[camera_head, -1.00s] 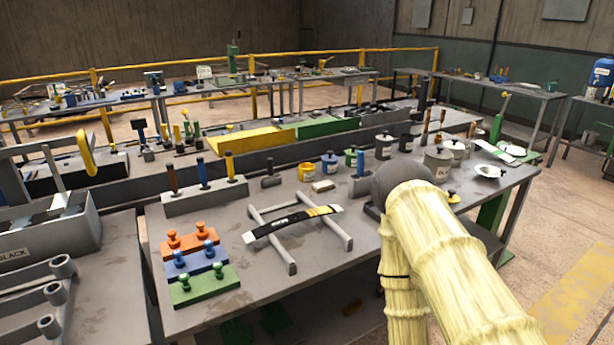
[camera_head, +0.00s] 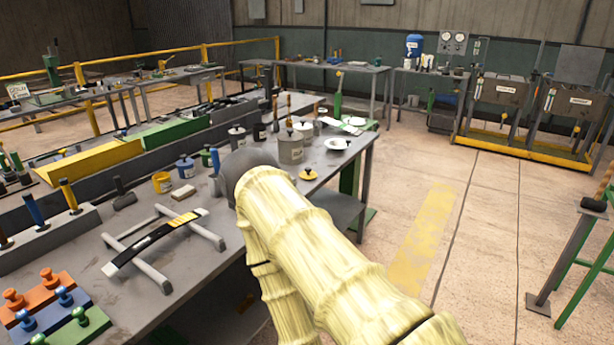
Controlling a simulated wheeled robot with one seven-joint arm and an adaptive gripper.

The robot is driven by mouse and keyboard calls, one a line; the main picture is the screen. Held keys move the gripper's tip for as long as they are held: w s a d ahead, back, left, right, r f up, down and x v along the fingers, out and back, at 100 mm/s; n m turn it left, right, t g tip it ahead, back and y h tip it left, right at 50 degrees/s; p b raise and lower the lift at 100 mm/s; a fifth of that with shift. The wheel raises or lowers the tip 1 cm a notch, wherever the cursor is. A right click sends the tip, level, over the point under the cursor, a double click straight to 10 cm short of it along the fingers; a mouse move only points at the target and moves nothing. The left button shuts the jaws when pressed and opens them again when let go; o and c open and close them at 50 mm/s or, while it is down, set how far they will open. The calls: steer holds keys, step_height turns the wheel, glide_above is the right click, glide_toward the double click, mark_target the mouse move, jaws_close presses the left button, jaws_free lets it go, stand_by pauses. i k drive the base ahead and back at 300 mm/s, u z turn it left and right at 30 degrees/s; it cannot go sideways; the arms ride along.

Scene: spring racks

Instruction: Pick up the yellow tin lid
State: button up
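The yellow tin lid (camera_head: 308,174) is a small flat disc with a dark knob. It lies on the grey workbench (camera_head: 330,184) near its front edge, just right of my arm. My arm, in a pale yellow sleeve, reaches up from the bottom of the view and covers part of the bench. My gripper is not visible; the arm's grey end joint hides what lies behind it. An open yellow tin (camera_head: 162,183) stands further left on the bench.
A grey lidded canister (camera_head: 290,150) stands just behind the lid. White dishes with dark knobs (camera_head: 337,144) lie to its right. A leaf spring on a grey stand (camera_head: 160,240) is left of my arm. Open floor (camera_head: 480,220) lies right of the bench.

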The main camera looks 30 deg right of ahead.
mark_target(308, 175)
steer(key=z, duration=0.65)
steer(key=i, duration=1.5)
